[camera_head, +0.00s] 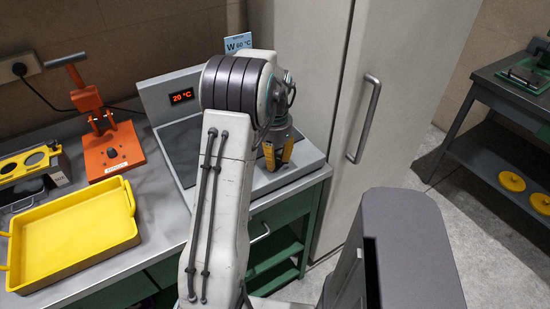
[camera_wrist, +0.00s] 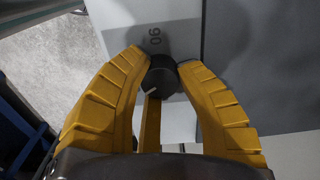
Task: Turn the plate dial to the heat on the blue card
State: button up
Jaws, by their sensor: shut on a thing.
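The heating plate unit (camera_head: 156,106) stands on the bench behind my arm. Its red display (camera_head: 182,96) reads 20 °C. The blue card (camera_head: 238,43) stands at the top of its back panel and appears to read W 60 °C. My gripper (camera_head: 278,156) points down at the unit's front right. In the wrist view, my yellow fingers (camera_wrist: 162,63) are closed around the black dial (camera_wrist: 160,78), one tip on each side. A white mark on the dial points toward the lower left. Printed digits (camera_wrist: 155,36) show beside it. The dial is hidden in the head view.
An orange hand press (camera_head: 108,147) and a yellow tray (camera_head: 72,233) are on the bench at left. A tall grey cabinet with a handle (camera_head: 364,118) stands close to the right of the unit. A dark bench (camera_head: 490,135) with yellow discs is at far right.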

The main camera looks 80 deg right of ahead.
jog(key=shift+a+f, duration=0.1)
jog(key=shift+f, duration=0.05)
dwell(0.3)
jog(key=o, duration=1.2)
